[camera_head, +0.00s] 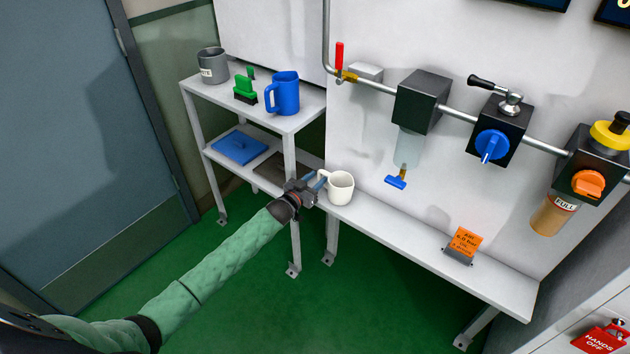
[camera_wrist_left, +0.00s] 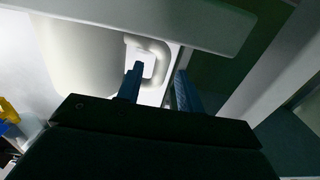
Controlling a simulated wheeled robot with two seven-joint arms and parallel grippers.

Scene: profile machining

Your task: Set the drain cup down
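The white drain cup (camera_head: 341,190) is upright at the left end of the long grey shelf (camera_head: 420,240), its handle toward the left. Its base appears to rest on the shelf. My left gripper (camera_head: 318,180) is at the handle. In the left wrist view, its two blue fingers (camera_wrist_left: 158,82) are apart. One fingertip overlaps the handle opening and the other is outside the handle (camera_wrist_left: 160,50), with the handle bar between them. The fingers look open around the bar, not pressed on it. My right gripper is not in view.
A side rack (camera_head: 300,118) holds a grey mug (camera_head: 212,66), a green brush (camera_head: 245,88) and a blue jug (camera_head: 284,94). A filter bowl with a blue drain valve (camera_head: 396,182) hangs right of the cup. An orange sign (camera_head: 465,243) stands farther right, with bare shelf between.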

